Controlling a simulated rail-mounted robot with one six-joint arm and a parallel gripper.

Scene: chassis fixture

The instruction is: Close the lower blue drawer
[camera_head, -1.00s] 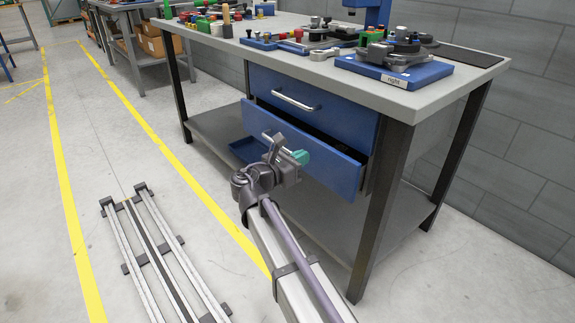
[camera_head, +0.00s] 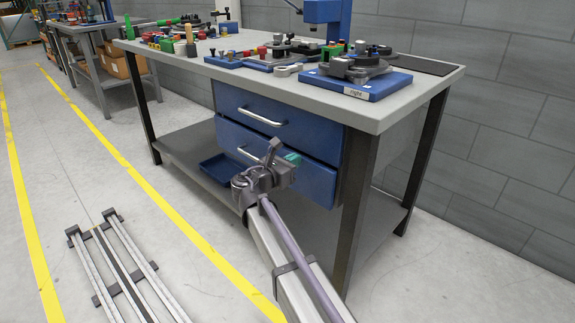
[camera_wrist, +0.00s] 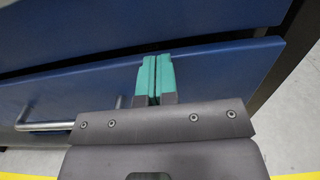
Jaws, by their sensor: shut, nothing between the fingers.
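The lower blue drawer (camera_head: 228,138) is below the upper blue drawer (camera_head: 235,100) in the workbench. The teal fingers are shut and empty, up against or just before the drawer front; contact cannot be told. In the head view my gripper (camera_head: 292,159) hides part of the drawer front.
The workbench top (camera_head: 235,72) carries fixtures and small parts, with a blue plate (camera_head: 362,87) near its right corner. A dark table leg (camera_head: 357,205) stands right of the drawers. A blue tray (camera_head: 218,168) sits on the lower shelf (camera_head: 185,145).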

